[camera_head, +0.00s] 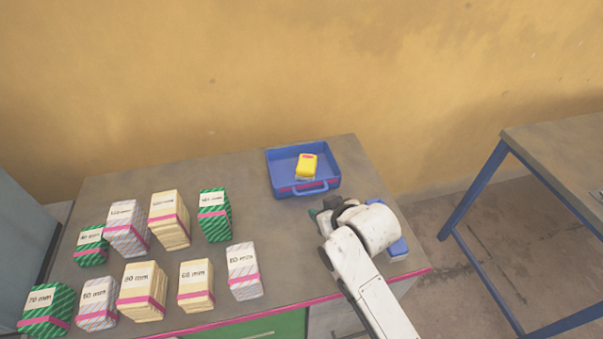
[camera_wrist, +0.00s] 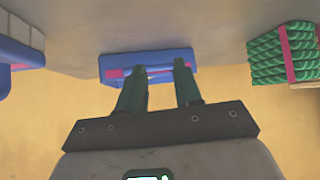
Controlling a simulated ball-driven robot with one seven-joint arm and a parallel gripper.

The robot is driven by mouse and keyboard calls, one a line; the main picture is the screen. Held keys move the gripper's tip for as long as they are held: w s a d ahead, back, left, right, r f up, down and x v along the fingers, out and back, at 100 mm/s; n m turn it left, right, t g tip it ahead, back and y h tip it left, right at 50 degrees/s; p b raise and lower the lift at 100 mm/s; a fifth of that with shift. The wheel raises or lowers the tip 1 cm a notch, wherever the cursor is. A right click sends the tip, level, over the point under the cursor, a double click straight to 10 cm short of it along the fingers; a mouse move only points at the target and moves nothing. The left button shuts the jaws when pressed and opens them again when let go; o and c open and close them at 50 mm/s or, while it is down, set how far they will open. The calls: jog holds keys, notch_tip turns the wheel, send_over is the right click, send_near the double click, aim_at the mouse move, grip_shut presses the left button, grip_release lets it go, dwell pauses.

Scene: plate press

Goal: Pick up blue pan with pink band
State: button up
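The blue pan with the pink band (camera_head: 279,181) stands on the table's back right in the head view. It has a blue handle on its near side, and a yellow block with a pink mark lies in it. In the wrist view the pan (camera_wrist: 110,68) shows upside down, beyond my fingertips. My gripper (camera_wrist: 158,68) is open there, with nothing between its two dark green fingers. In the head view my gripper (camera_head: 322,214) is just in front of the pan, partly hidden by my wrist, and looks apart from it.
Several banded blocks in green, white and cream, such as the green one (camera_head: 215,216), stand in two rows at left. Another blue thing (camera_head: 398,249) sits at the right, mostly hidden by my arm. A wall is behind; another table (camera_head: 560,150) stands right across a gap.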

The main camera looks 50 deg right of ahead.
jog(key=w+d+m+h, duration=0.1)
jog(key=d, duration=0.4)
jog(key=w+d+m+t+h, duration=0.1)
jog(key=w+d+h, duration=0.1)
jog(key=d, duration=0.3)
jog(key=w+d+m+t+h, duration=0.1)
jog(key=d, duration=0.4)
jog(key=shift+w+d+r, duration=0.2)
jog(key=shift+w, duration=0.2)
jog(key=shift+p+x, duration=0.3)
jog(key=shift+x, duration=2.8)
jog(key=shift+a+f, duration=0.1)
jog(key=shift+a, duration=0.05)
grip_shut()
